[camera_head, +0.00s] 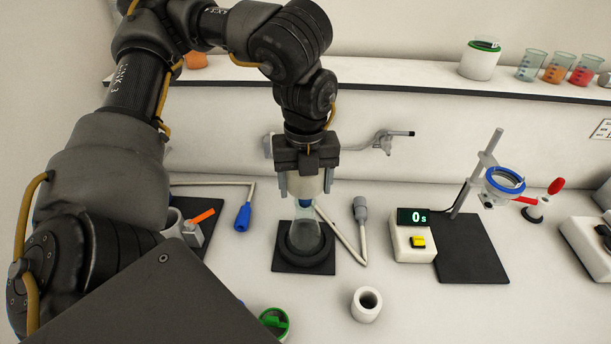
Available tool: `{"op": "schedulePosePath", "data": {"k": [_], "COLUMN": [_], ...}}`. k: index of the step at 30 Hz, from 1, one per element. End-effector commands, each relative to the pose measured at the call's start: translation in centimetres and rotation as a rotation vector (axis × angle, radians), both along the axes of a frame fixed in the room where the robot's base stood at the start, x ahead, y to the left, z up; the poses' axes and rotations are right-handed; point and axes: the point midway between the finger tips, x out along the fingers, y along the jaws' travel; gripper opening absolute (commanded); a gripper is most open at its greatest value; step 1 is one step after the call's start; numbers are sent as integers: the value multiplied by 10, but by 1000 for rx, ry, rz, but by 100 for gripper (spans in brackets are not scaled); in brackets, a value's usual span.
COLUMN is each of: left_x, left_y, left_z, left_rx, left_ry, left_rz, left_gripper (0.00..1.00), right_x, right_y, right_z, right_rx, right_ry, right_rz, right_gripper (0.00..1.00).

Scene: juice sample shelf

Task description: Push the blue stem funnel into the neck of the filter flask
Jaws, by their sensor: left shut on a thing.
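My left gripper (305,186) points down over the filter flask and is shut on the funnel. The funnel (306,180) shows as a pale cylinder between the fingers, with a little blue (304,202) below it. The clear filter flask (305,236) stands upright in a black ring on a dark square mat, directly below the gripper. The blue part is at or just above the flask's neck; I cannot tell how far in it sits. The fingers hide much of the funnel. My right gripper is not in view.
A pale hose (347,236) with a grey end lies just right of the flask. A timer box (411,243) and a stand with a blue ring (504,181) are further right. A white cup (366,304) is in front. A blue-ended tube (243,215) lies left.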

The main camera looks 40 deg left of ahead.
Motion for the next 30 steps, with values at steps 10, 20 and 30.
{"op": "schedulePosePath", "data": {"k": [10,20,30], "left_x": [0,0,0], "left_y": [0,0,0], "left_z": [0,-5,-13], "left_rx": [-1,-1,0], "left_ry": [1,1,0], "left_rz": [0,0,0], "left_gripper": [42,42,42], "right_x": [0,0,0], "right_y": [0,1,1], "right_z": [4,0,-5], "right_rx": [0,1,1], "right_ry": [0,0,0], "right_rz": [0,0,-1], "right_gripper": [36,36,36]}}
